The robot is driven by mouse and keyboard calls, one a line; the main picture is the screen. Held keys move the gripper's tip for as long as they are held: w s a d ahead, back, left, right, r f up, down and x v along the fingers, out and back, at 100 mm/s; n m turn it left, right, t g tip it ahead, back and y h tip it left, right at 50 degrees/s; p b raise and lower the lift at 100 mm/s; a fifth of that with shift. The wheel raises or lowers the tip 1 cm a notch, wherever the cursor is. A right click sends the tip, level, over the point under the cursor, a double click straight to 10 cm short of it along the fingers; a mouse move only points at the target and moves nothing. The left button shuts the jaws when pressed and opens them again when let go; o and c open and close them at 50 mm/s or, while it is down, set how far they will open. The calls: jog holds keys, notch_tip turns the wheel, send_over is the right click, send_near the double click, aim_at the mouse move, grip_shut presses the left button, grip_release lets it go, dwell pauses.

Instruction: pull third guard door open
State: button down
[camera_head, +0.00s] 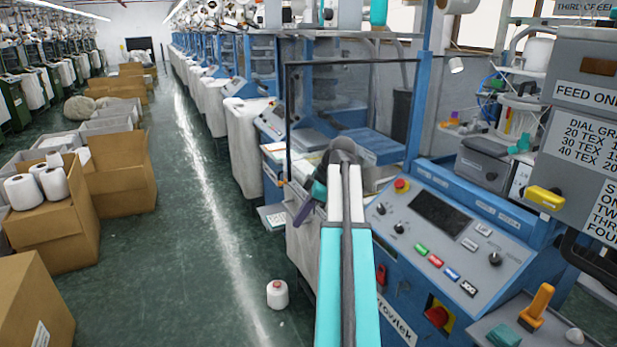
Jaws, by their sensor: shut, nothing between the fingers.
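A guard door (287,120) with a thin black frame and a clear panel stands in front of the nearest blue knitting machine, left of its blue post. The panel's lower part is partly hidden by my teal and white arm. I cannot tell from this view whether the door is fully closed or ajar. My gripper (303,213) is small and dark, beyond my arm near the lower left corner of the door frame. Its fingers are shut and empty. I cannot make out a door handle, or whether the gripper touches the frame.
The control panel (440,222) with buttons and knobs is right of my arm. A white yarn cone (278,294) stands on the floor. Cardboard boxes (50,215) line the left. The green aisle floor (185,240) between is clear. Grey cabinets (590,120) stand at right.

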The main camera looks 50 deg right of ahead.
jog(key=s+d+r+n+t, duration=0.1)
jog(key=s+r, duration=0.2)
jog(key=r, duration=0.3)
jog(key=s+d+r+n, duration=0.1)
jog(key=s+d+r, duration=0.1)
jog(key=r, duration=0.5)
jog(key=s+d+r+n+t+h, duration=0.1)
jog(key=s+d+r+n, duration=0.1)
jog(key=s+r, duration=0.2)
notch_tip(320, 180, up, 3)
jog(key=shift+d+r+t+b, duration=0.15)
jog(key=shift+r+t+b, duration=0.05)
jog(key=shift+t+b, duration=0.1)
jog(key=w+f+p, duration=0.4)
jog(key=w+f, duration=0.4)
jog(key=w, duration=0.1)
jog(key=shift+w+a, duration=0.25)
jog(key=shift+a, duration=0.05)
jog(key=shift+w, duration=0.15)
